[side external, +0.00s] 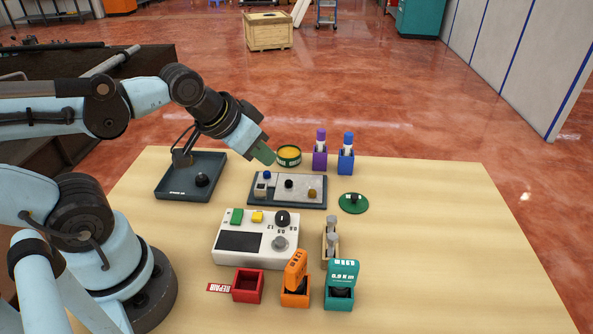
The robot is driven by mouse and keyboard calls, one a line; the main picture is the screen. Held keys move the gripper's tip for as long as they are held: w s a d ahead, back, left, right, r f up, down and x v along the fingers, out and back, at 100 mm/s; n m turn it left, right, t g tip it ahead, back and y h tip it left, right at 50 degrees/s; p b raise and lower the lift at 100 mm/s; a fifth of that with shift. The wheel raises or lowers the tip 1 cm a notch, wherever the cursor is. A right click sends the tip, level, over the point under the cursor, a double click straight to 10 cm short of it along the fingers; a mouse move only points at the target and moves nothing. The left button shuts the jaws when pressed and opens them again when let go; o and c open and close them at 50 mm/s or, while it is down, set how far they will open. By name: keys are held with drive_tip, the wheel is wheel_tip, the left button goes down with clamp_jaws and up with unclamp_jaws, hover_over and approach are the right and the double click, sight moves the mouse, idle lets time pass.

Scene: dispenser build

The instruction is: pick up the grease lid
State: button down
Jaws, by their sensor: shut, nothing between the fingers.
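The grease lid (345,208), a flat green disc with a dark knob on top, lies on the table right of the grey tray. A round green tin (289,162) with yellow grease inside stands open near the table's back edge. My gripper (266,157) has green fingers; it is shut and empty. It is above the table, just left of the tin in the picture and well to the left of and behind the lid. Whether it touches the tin cannot be told from this view.
Purple (320,160) and blue (346,162) holders stand behind the lid. A grey tray (288,204) with small parts is left of it, and a white control box (256,238) is nearer. Red, orange and teal boxes line the front. The table's right side is clear.

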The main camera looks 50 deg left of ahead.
drive_tip(key=c, duration=1.8)
unclamp_jaws()
drive_tip(key=shift+c, duration=0.2)
drive_tip(key=o, duration=1.8)
drive_tip(key=w+d+r+n+g, duration=0.3)
drive_tip(key=w+d+n, duration=0.1)
drive_tip(key=w+n, duration=0.35)
drive_tip(key=n+g, duration=0.4)
drive_tip(key=n, duration=0.3)
hover_over(355, 195)
drive_tip(key=f, duration=1.1)
drive_tip(key=shift+s+d+f, duration=0.15)
drive_tip(key=shift+d, duration=0.15)
drive_tip(key=shift+a+f, duration=0.15)
drive_tip(key=shift+f, duration=1.2)
drive_tip(key=shift+a+f, duration=0.15)
drive_tip(key=shift+f, duration=1.2)
